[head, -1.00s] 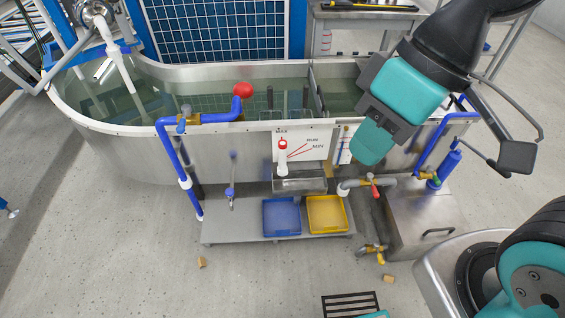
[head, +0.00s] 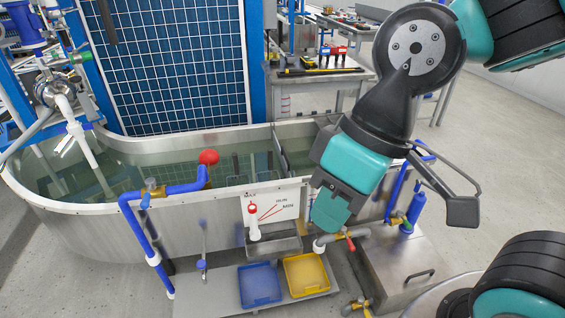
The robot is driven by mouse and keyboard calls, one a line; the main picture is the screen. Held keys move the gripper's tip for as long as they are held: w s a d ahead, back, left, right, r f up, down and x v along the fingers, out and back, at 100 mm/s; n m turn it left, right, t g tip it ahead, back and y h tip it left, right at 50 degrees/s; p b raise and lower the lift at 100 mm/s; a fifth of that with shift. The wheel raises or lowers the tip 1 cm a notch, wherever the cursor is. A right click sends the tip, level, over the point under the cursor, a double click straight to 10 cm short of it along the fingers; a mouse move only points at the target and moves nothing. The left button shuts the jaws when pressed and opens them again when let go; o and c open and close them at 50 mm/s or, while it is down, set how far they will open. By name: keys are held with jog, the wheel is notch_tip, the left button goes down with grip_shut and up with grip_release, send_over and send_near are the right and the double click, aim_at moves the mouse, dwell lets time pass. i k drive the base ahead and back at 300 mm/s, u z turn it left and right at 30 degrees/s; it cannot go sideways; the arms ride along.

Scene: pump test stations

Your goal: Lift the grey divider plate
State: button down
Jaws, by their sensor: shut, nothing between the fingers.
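The grey divider plate (head: 279,152) appears as a thin upright plate across the water-filled steel tank (head: 92,206), right of the wire baskets. Its top edge shows near the rim, and its lower part is in the water. My gripper (head: 329,213) is teal and points down in front of the tank's front wall, to the right of and nearer than the plate. It is shut and empty, apart from the plate. My gripper and arm hide part of the tank's right end.
A blue pipe with a red ball (head: 208,157) crosses the front rim. A scale board (head: 271,207) hangs on the front wall. A blue tray (head: 259,285) and yellow tray (head: 306,275) sit below. A tall blue grid panel (head: 178,65) stands behind.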

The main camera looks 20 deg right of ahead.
aim_at(281, 164)
jog(key=k, duration=0.65)
jog(key=u, duration=0.35)
jog(key=i, duration=1.8)
jog(key=z, duration=0.6)
